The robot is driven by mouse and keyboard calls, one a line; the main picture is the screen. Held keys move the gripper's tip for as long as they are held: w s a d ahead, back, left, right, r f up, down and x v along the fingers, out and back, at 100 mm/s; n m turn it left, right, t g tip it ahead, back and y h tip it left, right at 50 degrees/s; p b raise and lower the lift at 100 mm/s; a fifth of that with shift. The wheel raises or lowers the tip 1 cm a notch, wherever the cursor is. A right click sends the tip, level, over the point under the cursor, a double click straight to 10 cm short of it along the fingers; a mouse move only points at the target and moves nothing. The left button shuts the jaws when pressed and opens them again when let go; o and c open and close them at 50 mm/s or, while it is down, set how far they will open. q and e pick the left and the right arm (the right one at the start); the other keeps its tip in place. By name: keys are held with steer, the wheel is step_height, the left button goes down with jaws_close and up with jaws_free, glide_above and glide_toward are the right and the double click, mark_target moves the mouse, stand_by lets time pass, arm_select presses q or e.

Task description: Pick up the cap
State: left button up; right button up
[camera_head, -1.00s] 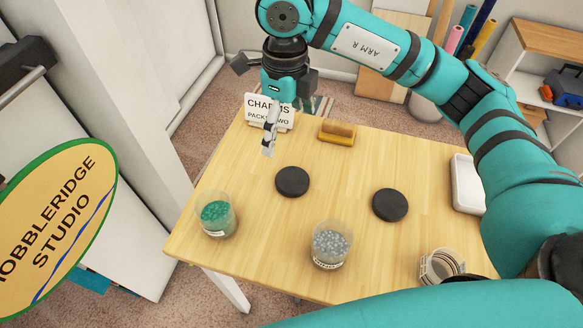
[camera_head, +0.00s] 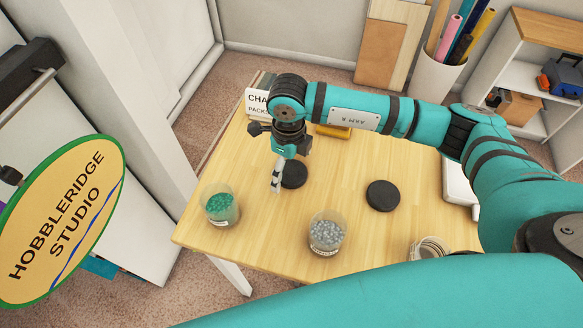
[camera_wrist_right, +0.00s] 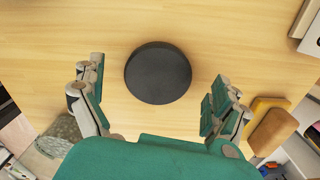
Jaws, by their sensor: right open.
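Two round black caps lie flat on the wooden table: one (camera_head: 294,174) left of centre, partly hidden behind my right gripper, and one (camera_head: 383,195) further right. My right gripper (camera_head: 276,187) points down at the left-hand cap's left edge as seen in the head view. In the right wrist view a single black cap (camera_wrist_right: 158,73) shows between and slightly beyond the two spread fingers. The gripper is open and empty, above the table and not visibly touching the cap. My left gripper is not in view.
A clear jar of green pieces (camera_head: 220,206) and one of grey pieces (camera_head: 326,233) stand near the table's front edge, with another jar (camera_head: 430,247) further right. A tan-topped block (camera_head: 333,131) and a CHARMS sign (camera_head: 257,104) are behind. Bare wood separates the caps.

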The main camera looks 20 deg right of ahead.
steer(key=shift+f, duration=0.4)
steer(key=shift+c, duration=0.4)
steer(key=c, duration=0.9)
steer(key=shift+o, duration=0.2)
steer(key=shift+r, duration=0.15)
